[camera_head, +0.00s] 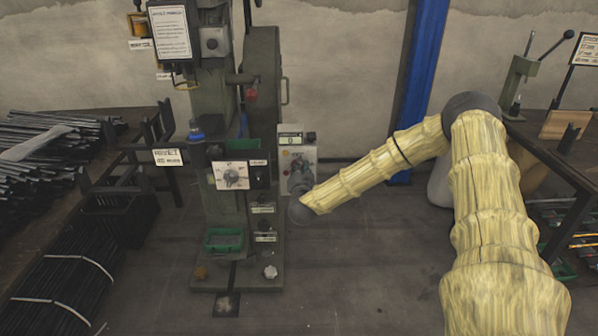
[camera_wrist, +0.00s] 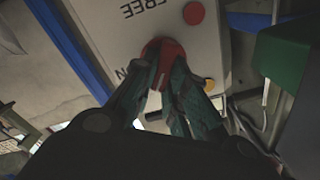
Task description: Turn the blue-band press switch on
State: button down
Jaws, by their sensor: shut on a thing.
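The press (camera_head: 262,120) stands left of centre in the head view, with a grey control box (camera_head: 297,157) on its right side. In the wrist view the box's pale panel (camera_wrist: 130,35) shows upside-down lettering reading "FREE". A round red switch knob (camera_wrist: 163,50) sits on that panel. My gripper (camera_wrist: 165,75) is shut on this knob, with a dark green finger on each side of it. The fingers partly hide the knob and the lettering beside it. In the head view my gripper (camera_head: 299,186) is at the lower part of the box, small and partly hidden by my wrist.
A red button (camera_wrist: 194,13) and a yellow-and-blue part (camera_wrist: 208,85) are close to my fingers. A blue post (camera_head: 415,80) stands behind my arm. Dark rods (camera_head: 60,295) are stacked at left.

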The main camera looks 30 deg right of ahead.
jog(key=m+b, duration=0.2)
jog(key=m, duration=0.1)
jog(key=f+m+b, duration=0.1)
jog(key=m+b, duration=0.2)
jog(key=m, duration=0.1)
jog(key=m+b, duration=0.2)
jog(key=m, duration=0.1)
jog(key=shift+s+d+f+m, duration=0.15)
jog(key=shift+d+m, duration=0.15)
jog(key=shift+m, duration=0.3)
jog(key=c, duration=1.4)
grip_release()
jog(key=shift+c, duration=0.2)
jog(key=shift+a, duration=0.1)
jog(key=v, duration=1.2)
